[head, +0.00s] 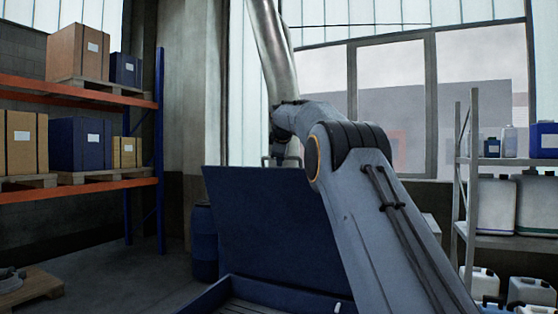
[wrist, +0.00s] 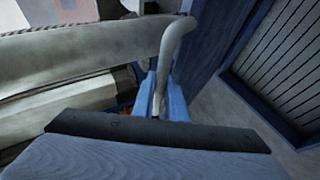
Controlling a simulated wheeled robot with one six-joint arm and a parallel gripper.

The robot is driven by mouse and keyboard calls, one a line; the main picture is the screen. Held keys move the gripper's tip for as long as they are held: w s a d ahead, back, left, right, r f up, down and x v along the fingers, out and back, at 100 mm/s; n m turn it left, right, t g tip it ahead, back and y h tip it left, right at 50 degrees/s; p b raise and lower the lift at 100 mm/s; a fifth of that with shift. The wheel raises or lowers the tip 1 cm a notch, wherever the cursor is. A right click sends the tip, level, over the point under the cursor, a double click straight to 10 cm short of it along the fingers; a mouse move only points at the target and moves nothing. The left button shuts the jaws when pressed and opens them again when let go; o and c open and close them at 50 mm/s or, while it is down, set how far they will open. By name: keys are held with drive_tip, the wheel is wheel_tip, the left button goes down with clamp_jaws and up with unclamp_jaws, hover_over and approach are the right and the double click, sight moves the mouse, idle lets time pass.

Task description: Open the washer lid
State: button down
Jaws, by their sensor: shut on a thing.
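The washer lid (head: 262,225) is a dark blue panel standing raised and steep above the blue washer body (head: 212,297). A grey bar handle (head: 267,160) shows at its top edge. In the wrist view, the lid (wrist: 212,38) is to the right of the pale, bent handle (wrist: 176,42). My gripper (wrist: 162,98) has its blue fingers shut on the lower end of this handle. The slatted washer interior (wrist: 285,60) shows at right. In the head view my arm hides part of the lid and the gripper is not clearly visible.
A blue drum (head: 205,245) stands behind the washer at left. An orange rack (head: 85,182) with boxes is at far left, with a loaded pallet (head: 32,290) on the floor. A grey shelf (head: 510,242) with canisters is at right. Open floor lies left of the washer.

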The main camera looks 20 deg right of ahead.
drive_tip(key=shift+f, duration=0.2)
drive_tip(key=c, duration=1.8)
unclamp_jaws()
drive_tip(key=shift+o, duration=0.2)
drive_tip(key=shift+f, duration=0.15)
drive_tip(key=shift+s, duration=0.1)
drive_tip(key=b+v, duration=0.4)
drive_tip(key=v, duration=0.4)
drive_tip(key=shift+r, duration=0.45)
